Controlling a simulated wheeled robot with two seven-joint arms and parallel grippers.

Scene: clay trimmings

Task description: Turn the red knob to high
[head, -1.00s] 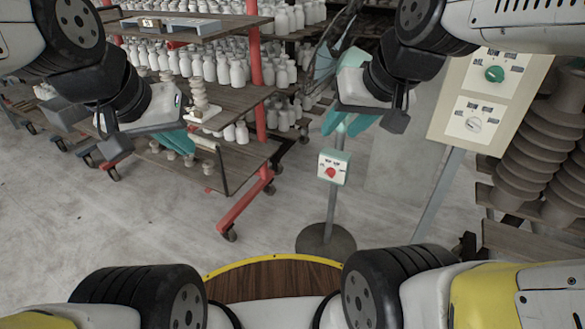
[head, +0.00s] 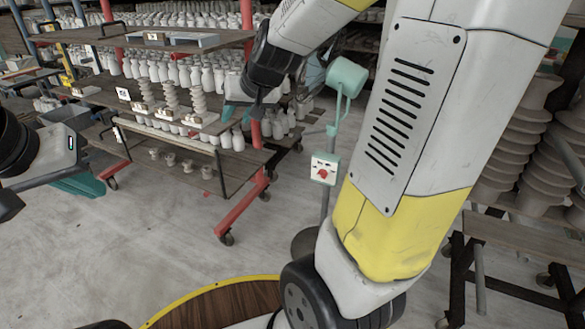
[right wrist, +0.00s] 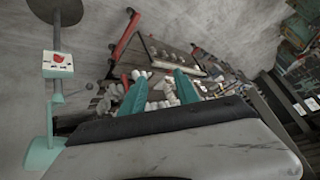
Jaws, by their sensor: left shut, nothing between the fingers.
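The red knob (head: 323,173) sits on the front of a small pale control box (head: 331,160) on a thin post. Its labels are too small to read, and its setting cannot be told. The knob also shows in the right wrist view (right wrist: 58,57), at the left, well aside of the fingers. My right gripper (right wrist: 158,78) has its teal fingers spread with nothing between them. In the head view it is left of the box and above it in the picture, partly hidden by its own wrist. My left gripper (head: 84,187) is shut and empty at the far left, far from the knob.
A teal cup-like fixture (head: 347,76) tops the post above the box. Shelves of white bottles (head: 185,68) stand at the left and back, with a red-legged rack (head: 244,205) nearest. Stacked grey ribbed pieces (head: 512,140) stand at right. The floor (head: 170,240) in front is clear.

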